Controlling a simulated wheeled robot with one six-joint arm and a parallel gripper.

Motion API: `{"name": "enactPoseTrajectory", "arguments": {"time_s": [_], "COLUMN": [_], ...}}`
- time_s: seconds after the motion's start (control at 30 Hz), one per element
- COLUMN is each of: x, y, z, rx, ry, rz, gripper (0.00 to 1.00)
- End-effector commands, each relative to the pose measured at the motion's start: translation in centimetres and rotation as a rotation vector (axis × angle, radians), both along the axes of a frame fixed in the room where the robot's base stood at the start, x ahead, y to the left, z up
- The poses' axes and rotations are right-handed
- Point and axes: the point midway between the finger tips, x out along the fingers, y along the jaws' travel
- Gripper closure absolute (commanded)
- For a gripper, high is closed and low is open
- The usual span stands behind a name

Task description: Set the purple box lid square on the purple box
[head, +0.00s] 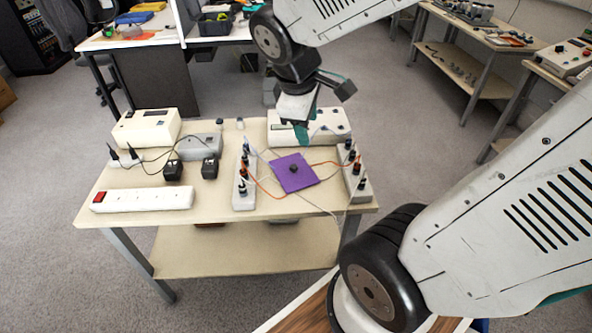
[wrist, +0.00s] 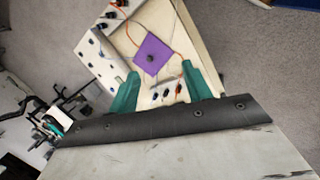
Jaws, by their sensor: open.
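A purple square with a small black knob at its middle, the purple box lid (head: 302,178), is on the table between two grey terminal strips, turned at an angle to the table edges. It also shows in the wrist view (wrist: 146,62). No separate purple box shows; I cannot tell whether one is hidden under the lid. My gripper (head: 303,137) is above the back of the table, behind the lid in the head view. In the wrist view its teal fingers (wrist: 160,68) are spread with nothing between them, and the lid is beyond their tips.
Terminal strips with plugs stand left (head: 244,190) and right (head: 359,186) of the lid, and orange and white wires run near it. A white device (head: 337,117) is behind. A power strip (head: 150,199) and a cream box (head: 147,127) are at left. The table's front middle is mostly clear.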

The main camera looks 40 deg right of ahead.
Motion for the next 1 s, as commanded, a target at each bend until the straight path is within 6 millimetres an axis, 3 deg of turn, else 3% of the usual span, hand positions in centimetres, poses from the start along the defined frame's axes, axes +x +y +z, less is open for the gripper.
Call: {"name": "enactPoseTrajectory", "arguments": {"time_s": [0.2, 0.4, 0.6, 0.8, 1.0], "x": [7.6, 12.4, 14.2, 14.7, 15.1], "y": [-4.4, -6.1, -6.3, -6.7, -7.1], "z": [-6.7, -14.0, -19.3, -21.9, -23.3], "rx": [-0.185, -0.259, -0.271, -0.269, -0.271], "ry": [0.176, 0.321, 0.393, 0.412, 0.409], "rz": [0.534, 1.028, 1.348, 1.441, 1.441], "gripper": [0.51, 0.51, 0.51, 0.51, 0.51]}}
